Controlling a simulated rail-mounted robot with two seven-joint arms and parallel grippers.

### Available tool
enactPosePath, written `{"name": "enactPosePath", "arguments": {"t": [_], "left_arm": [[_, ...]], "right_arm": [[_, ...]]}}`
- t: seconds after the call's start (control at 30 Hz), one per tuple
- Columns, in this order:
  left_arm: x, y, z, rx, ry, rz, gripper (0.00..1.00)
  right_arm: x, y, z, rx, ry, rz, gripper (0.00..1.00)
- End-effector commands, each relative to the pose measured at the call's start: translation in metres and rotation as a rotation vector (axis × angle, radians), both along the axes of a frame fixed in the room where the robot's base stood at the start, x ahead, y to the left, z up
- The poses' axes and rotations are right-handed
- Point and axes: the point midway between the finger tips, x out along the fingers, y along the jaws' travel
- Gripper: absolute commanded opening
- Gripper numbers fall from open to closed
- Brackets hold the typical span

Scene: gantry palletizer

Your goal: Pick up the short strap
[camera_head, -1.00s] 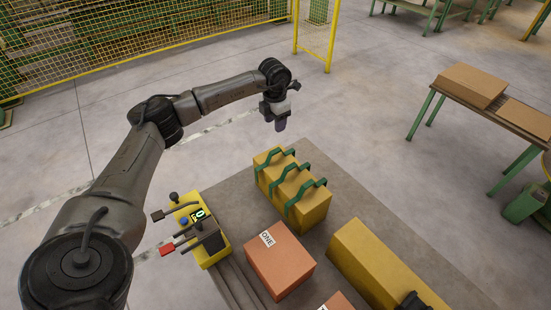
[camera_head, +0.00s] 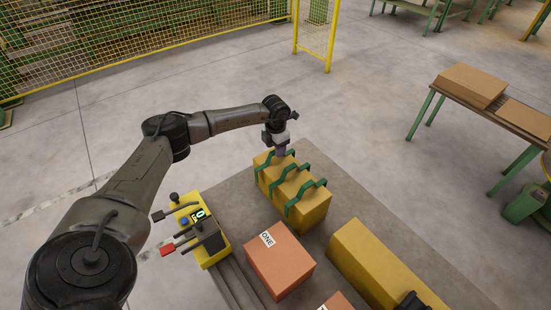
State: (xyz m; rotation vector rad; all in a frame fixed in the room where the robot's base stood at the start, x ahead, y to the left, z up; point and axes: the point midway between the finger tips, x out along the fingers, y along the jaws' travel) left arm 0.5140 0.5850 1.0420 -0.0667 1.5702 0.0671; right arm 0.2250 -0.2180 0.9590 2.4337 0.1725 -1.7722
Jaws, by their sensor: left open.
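Three green straps stand up as handles across the top of a yellow box (camera_head: 310,212): a far one (camera_head: 291,153), a middle one (camera_head: 292,173) and a near one (camera_head: 305,192). I cannot tell clearly which is the short one. My left gripper (camera_head: 280,152) points down at the far end of this box, beside and partly over the far strap. It is open with nothing visible in it; its fingertips are small, and I cannot tell whether they touch the strap. My right gripper is not in view.
A yellow control box (camera_head: 215,248) with levers stands left of the strapped box. An orange box (camera_head: 280,265) and a long yellow box (camera_head: 375,262) stand nearer. A dark part (camera_head: 411,300) shows at the bottom edge. A table (camera_head: 470,97) with cardboard stands right.

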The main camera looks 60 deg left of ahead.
Motion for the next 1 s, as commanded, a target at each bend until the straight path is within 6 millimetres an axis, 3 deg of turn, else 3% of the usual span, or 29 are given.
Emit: {"name": "enactPosePath", "arguments": {"t": [0.2, 0.47, 1.0], "left_arm": [[0.000, 0.000, -0.017, 0.000, 0.000, 0.000, 0.50], [0.000, 0.000, -0.019, 0.000, 0.000, -0.001, 0.50], [0.000, 0.000, -0.019, -0.001, -0.001, 0.000, 0.00]], "right_arm": [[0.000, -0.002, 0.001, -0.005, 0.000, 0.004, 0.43], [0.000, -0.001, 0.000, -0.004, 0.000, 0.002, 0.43], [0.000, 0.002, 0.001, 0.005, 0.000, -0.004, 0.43]]}}
